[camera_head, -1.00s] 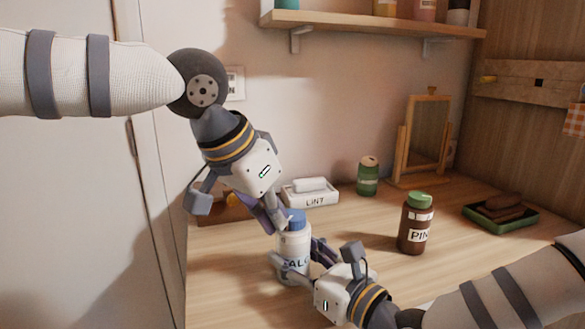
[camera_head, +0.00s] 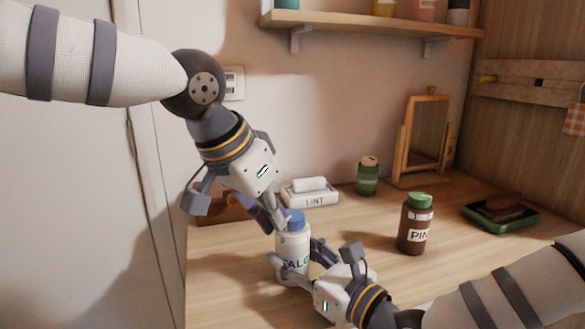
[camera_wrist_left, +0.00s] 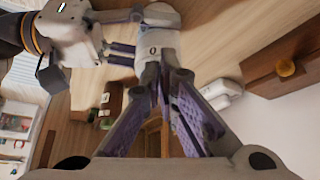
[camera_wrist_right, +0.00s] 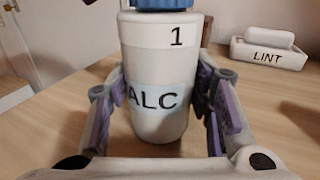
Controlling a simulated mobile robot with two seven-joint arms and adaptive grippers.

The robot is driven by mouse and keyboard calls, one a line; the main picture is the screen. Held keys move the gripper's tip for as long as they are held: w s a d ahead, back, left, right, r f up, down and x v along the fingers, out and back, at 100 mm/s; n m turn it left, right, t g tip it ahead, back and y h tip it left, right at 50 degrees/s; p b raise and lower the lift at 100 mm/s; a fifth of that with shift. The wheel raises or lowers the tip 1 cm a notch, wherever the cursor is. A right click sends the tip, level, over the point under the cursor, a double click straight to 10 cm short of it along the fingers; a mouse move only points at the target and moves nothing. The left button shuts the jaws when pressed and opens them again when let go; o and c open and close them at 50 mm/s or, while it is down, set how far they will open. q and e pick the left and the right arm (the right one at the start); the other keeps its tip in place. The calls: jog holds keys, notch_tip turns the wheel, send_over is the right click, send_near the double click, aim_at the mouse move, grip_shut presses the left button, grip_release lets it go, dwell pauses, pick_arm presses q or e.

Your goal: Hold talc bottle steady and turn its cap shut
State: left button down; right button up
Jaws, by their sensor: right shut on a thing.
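The white talc bottle (camera_head: 293,255) stands upright on the wooden table, with its blue cap (camera_head: 295,220) on top. In the right wrist view the bottle (camera_wrist_right: 158,75) fills the space between the fingers. My right gripper (camera_head: 295,264) is shut on the bottle's body, low and from the right. My left gripper (camera_head: 279,226) comes down from the upper left, its tips beside the cap's left side. In the left wrist view its fingers (camera_wrist_left: 165,76) converge and look shut, with the bottle just beyond them. Whether the tips touch the cap is hidden.
A white LINT box (camera_head: 310,198) lies behind the bottle. A brown PIN bottle (camera_head: 414,228) with a green cap stands to the right. A green jar (camera_head: 367,177), a framed mirror (camera_head: 426,140) and a green tray (camera_head: 480,218) are farther back. Table between is clear.

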pick_arm(q)
jog(key=shift+s+a, duration=0.3)
pick_arm(e)
jog(key=shift+a, duration=0.15)
pick_arm(q)
notch_tip(320, 180, up, 6)
pick_arm(e)
jog(key=o, duration=1.3)
jog(key=shift+o, duration=0.2)
